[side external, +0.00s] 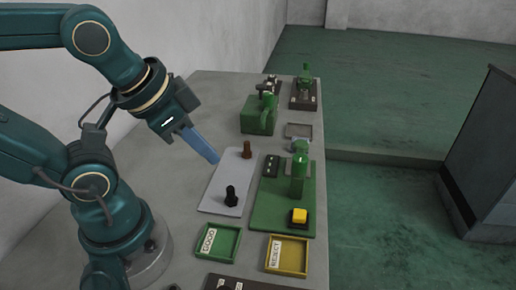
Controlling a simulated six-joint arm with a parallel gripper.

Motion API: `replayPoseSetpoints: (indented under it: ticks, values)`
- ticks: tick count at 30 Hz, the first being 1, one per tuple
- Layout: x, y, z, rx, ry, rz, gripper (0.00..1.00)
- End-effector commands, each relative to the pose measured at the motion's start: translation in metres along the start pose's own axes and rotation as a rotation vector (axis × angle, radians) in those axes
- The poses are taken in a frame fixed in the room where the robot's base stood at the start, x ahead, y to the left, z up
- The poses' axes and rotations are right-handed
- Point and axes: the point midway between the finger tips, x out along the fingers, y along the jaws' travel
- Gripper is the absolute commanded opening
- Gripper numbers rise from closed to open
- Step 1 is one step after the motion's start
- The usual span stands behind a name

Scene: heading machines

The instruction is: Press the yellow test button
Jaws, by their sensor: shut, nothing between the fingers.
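The yellow test button (299,215) sits in a dark square housing at the front right corner of a green base plate (265,218). A green upright fixture (300,172) stands on the same plate behind the button. My gripper (213,160) is shut, with its blue fingers together and nothing between them. It hangs above the back left part of the pale grey plate, behind and to the left of the button and well apart from it.
The pale plate (223,188) carries a black knobbed part (231,195) and a brown one (247,149). A green GOOD tray (229,243) and a yellow REJECT tray (299,256) lie in front. Green machines (258,117) stand farther back. A grey cabinet (480,160) stands right.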

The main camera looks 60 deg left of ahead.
Motion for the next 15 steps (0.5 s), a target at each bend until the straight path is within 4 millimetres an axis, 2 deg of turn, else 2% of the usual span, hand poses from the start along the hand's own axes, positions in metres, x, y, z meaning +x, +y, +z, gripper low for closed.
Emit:
replayPoseSetpoints:
  ticks: [3, 7, 11, 15]
  values:
    - [0.001, -0.019, -0.014, 0.244, -0.028, -0.092, 0.0]
    - [0.007, -0.03, -0.033, 0.553, -0.08, -0.17, 0.0]
    - [0.015, -0.031, -0.057, 0.837, -0.118, -0.234, 0.0]
    - [0.028, -0.02, -0.083, 1.123, -0.146, -0.297, 0.0]
